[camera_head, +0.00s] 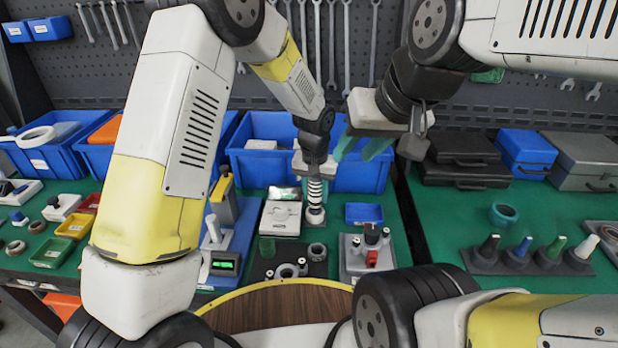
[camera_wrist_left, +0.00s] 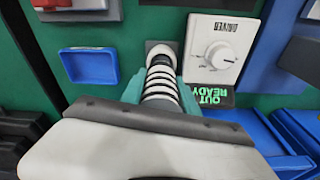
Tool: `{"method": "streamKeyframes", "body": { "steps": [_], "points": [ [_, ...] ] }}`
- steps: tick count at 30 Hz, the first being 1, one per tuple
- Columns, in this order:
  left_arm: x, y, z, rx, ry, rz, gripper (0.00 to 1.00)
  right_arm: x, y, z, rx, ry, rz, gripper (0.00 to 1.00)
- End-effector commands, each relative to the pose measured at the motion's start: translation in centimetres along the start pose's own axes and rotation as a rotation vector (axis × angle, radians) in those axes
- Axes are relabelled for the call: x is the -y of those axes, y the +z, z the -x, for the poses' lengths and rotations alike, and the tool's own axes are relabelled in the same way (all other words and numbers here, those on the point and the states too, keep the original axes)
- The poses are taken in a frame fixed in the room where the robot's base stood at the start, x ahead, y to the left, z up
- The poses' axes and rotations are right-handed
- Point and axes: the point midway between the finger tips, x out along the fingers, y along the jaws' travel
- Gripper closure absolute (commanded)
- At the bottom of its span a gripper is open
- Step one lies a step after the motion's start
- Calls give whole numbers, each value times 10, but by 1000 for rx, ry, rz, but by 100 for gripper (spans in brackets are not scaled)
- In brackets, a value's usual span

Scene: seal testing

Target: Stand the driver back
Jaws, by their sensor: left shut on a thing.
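The driver (camera_head: 315,192), a slim upright tool with black and white rings, is held in my left gripper (camera_head: 315,168). In the left wrist view the teal fingers close on either side of the ringed driver (camera_wrist_left: 160,88). Its pale lower end is at a small grey square holder (camera_wrist_left: 152,44); I cannot tell whether it rests in it. Beside it is the white driver unit (camera_head: 281,218) with a dial; in the wrist view the unit (camera_wrist_left: 226,72) has a display reading "OUT READY" (camera_wrist_left: 208,98). My right gripper (camera_head: 364,146) is open and empty, above the blue bin.
A large blue bin (camera_head: 360,180) stands behind the driver. A small blue tray (camera_head: 363,214) and a grey fixture with a red part (camera_head: 370,250) are at its right. Green mat (camera_head: 455,215) is free farther right.

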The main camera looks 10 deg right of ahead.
Motion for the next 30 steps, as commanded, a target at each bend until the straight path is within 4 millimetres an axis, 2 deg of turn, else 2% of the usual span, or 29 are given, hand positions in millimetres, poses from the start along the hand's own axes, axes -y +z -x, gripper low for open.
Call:
{"method": "streamKeyframes", "body": {
  "steps": [15,16,19,20,30],
  "points": [
    [-1,0,-2,-2,1,-1,100,0,0,0,0,0,0,64],
    [-1,0,-2,-2,1,-1,62,0,0,0,0,0,0,64],
    [-1,0,-2,-2,1,-1,42,0,0,0,0,0,0,64],
    [0,0,-2,-2,1,-1,38,0,0,0,0,0,0,64],
    [0,0,0,0,0,0,38,0,0,0,0,0,0,64]
  ]
}}
